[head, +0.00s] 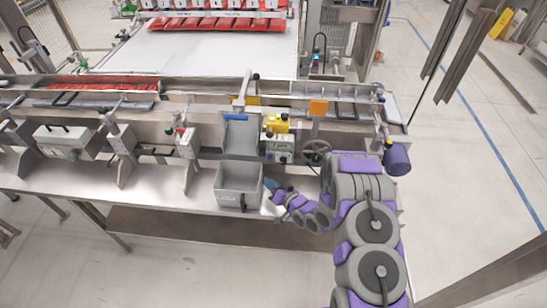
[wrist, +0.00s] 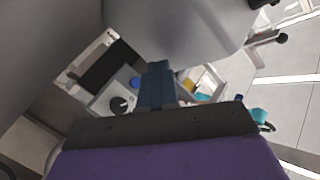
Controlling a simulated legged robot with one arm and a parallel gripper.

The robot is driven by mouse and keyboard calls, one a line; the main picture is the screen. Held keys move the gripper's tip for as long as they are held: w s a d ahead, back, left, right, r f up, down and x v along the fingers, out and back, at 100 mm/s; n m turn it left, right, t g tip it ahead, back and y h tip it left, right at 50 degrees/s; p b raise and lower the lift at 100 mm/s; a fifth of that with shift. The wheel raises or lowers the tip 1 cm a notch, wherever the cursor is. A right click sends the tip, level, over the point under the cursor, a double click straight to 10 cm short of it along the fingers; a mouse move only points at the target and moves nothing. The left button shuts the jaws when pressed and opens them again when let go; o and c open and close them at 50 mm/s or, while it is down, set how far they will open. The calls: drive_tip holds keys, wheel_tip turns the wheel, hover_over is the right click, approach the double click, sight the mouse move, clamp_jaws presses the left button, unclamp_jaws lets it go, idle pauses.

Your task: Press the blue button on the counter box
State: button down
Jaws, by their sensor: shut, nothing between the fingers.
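The counter box (head: 283,157) is a small pale control box on the front of the machine, below a yellow part. In the wrist view, a pale panel (wrist: 100,101) has a black knob (wrist: 118,105) on it. A round blue button (wrist: 135,83) shows just left of my fingers, partly hidden by them. I cannot make out the blue button in the head view. My gripper (head: 270,184) is shut and empty, in front of and below the box, beside the grey bin. Its dark blue fingers (wrist: 157,84) also show in the wrist view. I see no contact with the button.
A grey bin (head: 239,194) stands just left of my gripper. A handwheel (head: 317,151) and an orange plate (head: 318,107) are right of the box. A blue-edged grey chute (head: 241,137) is left of it. Open floor (head: 462,190) lies to the right.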

sight(270, 157)
drive_tip(key=shift+s+a+f, duration=0.15)
drive_tip(key=shift+s+a, duration=0.05)
drive_tip(key=shift+s, duration=0.05)
drive_tip(key=shift+d, duration=0.15)
drive_tip(key=w, duration=0.9)
drive_tip(key=shift+b, duration=0.4)
drive_tip(key=shift+w+d, duration=0.1)
drive_tip(key=shift+d, duration=0.05)
idle(1.8)
drive_tip(key=shift+w, duration=0.25)
drive_tip(key=shift+w, duration=0.3)
idle(0.6)
drive_tip(key=shift+s, duration=0.15)
drive_tip(key=shift+s+p, duration=0.45)
drive_tip(key=shift+s, duration=0.2)
